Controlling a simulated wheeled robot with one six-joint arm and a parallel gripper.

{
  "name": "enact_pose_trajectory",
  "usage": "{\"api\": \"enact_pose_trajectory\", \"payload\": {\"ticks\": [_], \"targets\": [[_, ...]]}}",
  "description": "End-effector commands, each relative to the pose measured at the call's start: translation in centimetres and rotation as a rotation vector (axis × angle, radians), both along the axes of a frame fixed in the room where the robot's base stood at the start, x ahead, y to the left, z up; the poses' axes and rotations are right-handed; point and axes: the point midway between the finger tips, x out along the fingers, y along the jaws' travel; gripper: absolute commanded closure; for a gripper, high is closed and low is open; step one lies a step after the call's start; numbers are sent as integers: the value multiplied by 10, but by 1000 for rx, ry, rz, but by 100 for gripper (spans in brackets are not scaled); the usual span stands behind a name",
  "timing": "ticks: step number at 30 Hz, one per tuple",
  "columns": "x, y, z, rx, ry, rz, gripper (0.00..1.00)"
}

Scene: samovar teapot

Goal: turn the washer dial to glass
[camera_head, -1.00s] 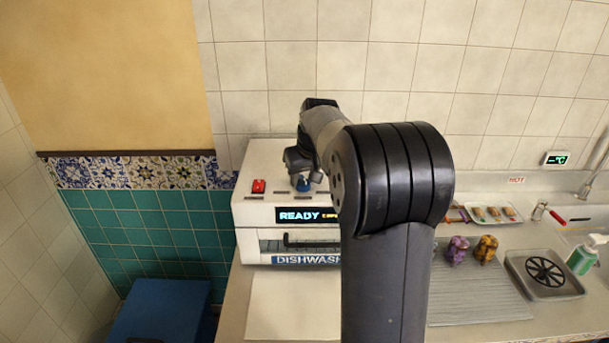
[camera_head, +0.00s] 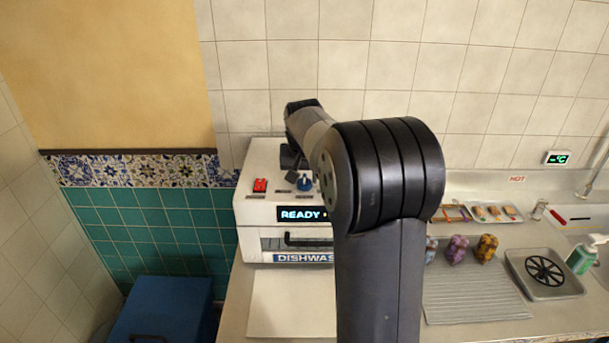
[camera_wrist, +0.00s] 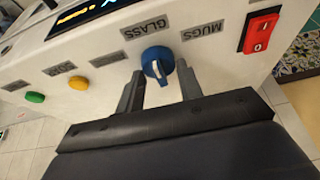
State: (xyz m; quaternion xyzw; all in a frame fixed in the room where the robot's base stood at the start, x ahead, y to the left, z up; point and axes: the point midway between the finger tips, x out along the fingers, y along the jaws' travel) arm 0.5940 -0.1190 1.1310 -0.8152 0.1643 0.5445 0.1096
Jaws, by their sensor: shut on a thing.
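The washer is a white box (camera_head: 246,213) labelled DISHWASH, partly hidden by my arm in the head view. Its blue dial (camera_head: 305,183) is on the sloped top panel, and it also shows in the wrist view (camera_wrist: 158,61) with a white mark on it. The GLASS label (camera_wrist: 145,27) and the MUGS label (camera_wrist: 203,31) lie beyond the dial, GLASS closer to it. Which label the mark points to is unclear. My gripper (camera_wrist: 160,78) is shut on the dial, a finger on each side. In the head view my gripper (camera_head: 292,162) is just behind the dial.
A red switch (camera_head: 260,186) is left of the dial. Yellow (camera_wrist: 78,83) and green (camera_wrist: 35,97) buttons are on the panel. The lit display (camera_head: 300,214) reads READY. Patterned objects (camera_head: 457,249) and a drain tray (camera_head: 545,272) stand on the counter at right.

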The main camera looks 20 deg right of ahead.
Motion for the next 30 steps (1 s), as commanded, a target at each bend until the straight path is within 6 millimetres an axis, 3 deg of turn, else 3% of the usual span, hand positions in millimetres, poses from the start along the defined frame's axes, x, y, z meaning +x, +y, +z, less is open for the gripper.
{"api": "enact_pose_trajectory", "payload": {"ticks": [5,6,14,23,30], "targets": [[0,0,0,0,1,1,88],[0,0,0,0,1,1,64],[0,0,0,0,1,1,44],[-1,1,4,0,-1,1,44],[-15,7,41,-1,-5,2,44]]}}
